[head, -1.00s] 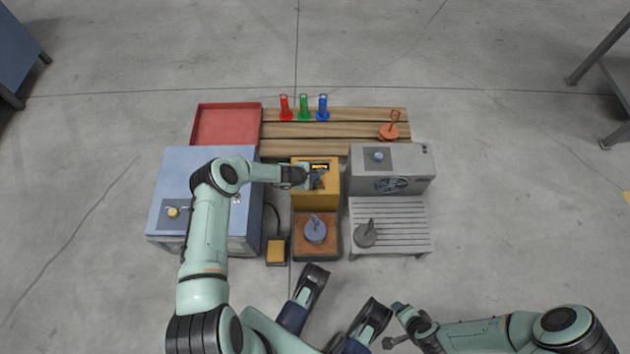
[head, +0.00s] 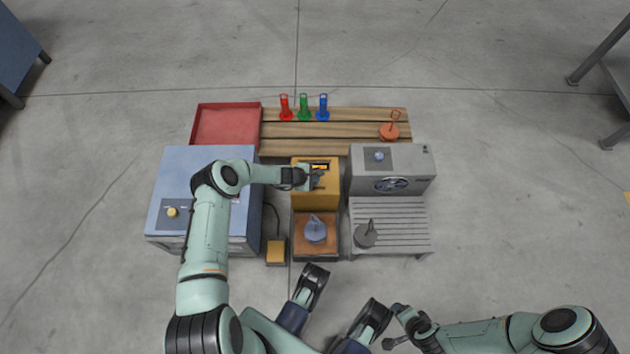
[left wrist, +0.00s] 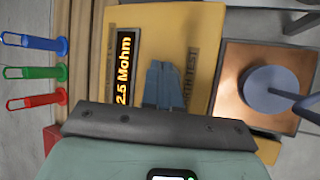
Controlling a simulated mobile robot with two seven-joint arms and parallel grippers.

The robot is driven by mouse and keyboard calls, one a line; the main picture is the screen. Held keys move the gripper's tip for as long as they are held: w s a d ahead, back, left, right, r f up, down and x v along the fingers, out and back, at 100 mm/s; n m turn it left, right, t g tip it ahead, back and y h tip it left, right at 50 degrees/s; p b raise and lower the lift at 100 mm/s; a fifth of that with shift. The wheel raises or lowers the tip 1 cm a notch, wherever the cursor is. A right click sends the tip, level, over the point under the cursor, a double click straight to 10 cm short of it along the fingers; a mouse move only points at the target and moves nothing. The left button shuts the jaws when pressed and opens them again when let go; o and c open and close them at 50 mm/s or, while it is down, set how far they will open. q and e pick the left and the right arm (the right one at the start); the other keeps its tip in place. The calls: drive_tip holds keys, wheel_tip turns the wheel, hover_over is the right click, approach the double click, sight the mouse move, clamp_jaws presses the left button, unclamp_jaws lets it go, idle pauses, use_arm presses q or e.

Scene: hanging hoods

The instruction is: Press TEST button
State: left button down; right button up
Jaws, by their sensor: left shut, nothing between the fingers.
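The yellow tester box (head: 315,200) stands in the middle of the group. In the left wrist view its face (left wrist: 205,30) shows a lit display (left wrist: 123,70) reading about "2.5 Mohm", and a partly covered label (left wrist: 190,75) ending in "TEST". My left gripper (head: 317,180) is shut and empty over this face; its fingers (left wrist: 163,85) lie between the display and the label. I see no TEST button; the fingers may hide it. I cannot tell whether the fingertips touch the face. My right gripper (head: 396,326) is low at the bottom right, away from the tester.
A blue-grey lidded weight (head: 315,232) sits on a brown plate in front of the tester. A blue cabinet (head: 185,165) is left, a grey fan unit (head: 415,160) right. Red, green and blue posts (head: 304,108) and a red tray (head: 225,125) stand behind.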

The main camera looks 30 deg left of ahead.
idle(0.5)
use_arm(q)
drive_tip(key=shift+r+p, duration=0.55)
drive_tip(key=shift+r, duration=0.15)
drive_tip(key=shift+r+p, duration=1.5)
drive_tip(key=shift+r, duration=1.05)
drive_tip(key=shift+f, duration=0.1)
